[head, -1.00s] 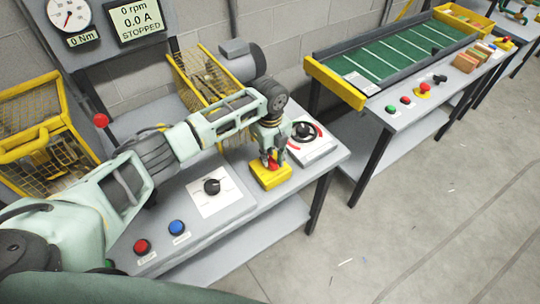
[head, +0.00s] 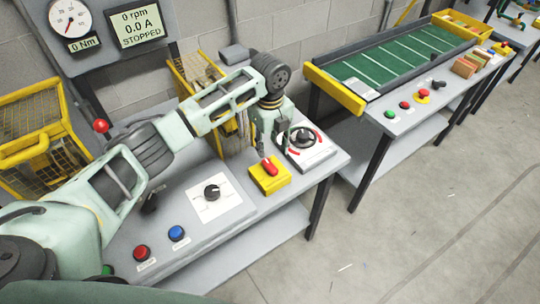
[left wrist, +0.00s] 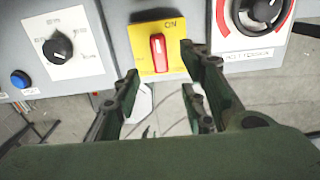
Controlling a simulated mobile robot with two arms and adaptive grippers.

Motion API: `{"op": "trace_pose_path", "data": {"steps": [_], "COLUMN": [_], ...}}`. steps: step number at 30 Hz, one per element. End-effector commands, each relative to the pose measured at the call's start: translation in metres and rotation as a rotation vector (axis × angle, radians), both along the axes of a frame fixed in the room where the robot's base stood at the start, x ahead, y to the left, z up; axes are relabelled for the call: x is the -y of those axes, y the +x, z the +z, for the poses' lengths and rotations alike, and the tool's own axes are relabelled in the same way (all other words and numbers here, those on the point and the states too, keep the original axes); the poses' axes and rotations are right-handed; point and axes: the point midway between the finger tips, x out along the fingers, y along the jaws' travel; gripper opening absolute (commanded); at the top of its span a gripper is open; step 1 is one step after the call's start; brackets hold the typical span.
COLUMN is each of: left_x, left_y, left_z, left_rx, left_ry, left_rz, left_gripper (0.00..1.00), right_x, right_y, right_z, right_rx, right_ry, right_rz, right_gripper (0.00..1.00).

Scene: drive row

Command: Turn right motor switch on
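The motor switch is a red rotary handle (head: 269,166) on a yellow box (head: 270,182) near the right end of the near bench. In the left wrist view the handle (left wrist: 157,50) stands upright in the picture on its yellow plate (left wrist: 176,63), with "ON" printed at the upper right. My left gripper (head: 273,148) is just above and behind the switch, apart from it. In the left wrist view its fingers (left wrist: 160,65) are spread and empty, below and beside the handle. My right gripper is not in view.
A black knob on a white plate (head: 212,193), a red button (head: 141,252) and a blue button (head: 177,233) lie left of the switch. A round black dial (head: 302,137) is to its right. The display (head: 138,24) reads 0 rpm, 0.0 A, STOPPED. A conveyor bench (head: 405,123) stands further right.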

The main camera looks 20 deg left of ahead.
Motion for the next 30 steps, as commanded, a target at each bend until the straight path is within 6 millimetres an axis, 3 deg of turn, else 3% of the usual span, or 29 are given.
{"op": "trace_pose_path", "data": {"steps": [4, 11, 26, 30], "left_x": [0.0, 0.0, 0.001, 0.015], "left_y": [0.001, 0.0, -0.001, -0.015], "left_z": [0.026, 0.041, 0.04, 0.02], "left_rx": [0.003, 0.0, -0.001, -0.003], "left_ry": [0.0, 0.0, -0.001, -0.02], "left_rz": [0.0, 0.0, 0.001, 0.038], "left_gripper": [0.39, 0.39, 0.39, 0.39], "right_x": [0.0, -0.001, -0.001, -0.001], "right_y": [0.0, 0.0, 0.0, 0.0], "right_z": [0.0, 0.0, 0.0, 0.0], "right_rx": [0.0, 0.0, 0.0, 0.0], "right_ry": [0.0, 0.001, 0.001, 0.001], "right_rz": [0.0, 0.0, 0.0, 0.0], "right_gripper": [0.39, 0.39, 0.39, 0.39]}}
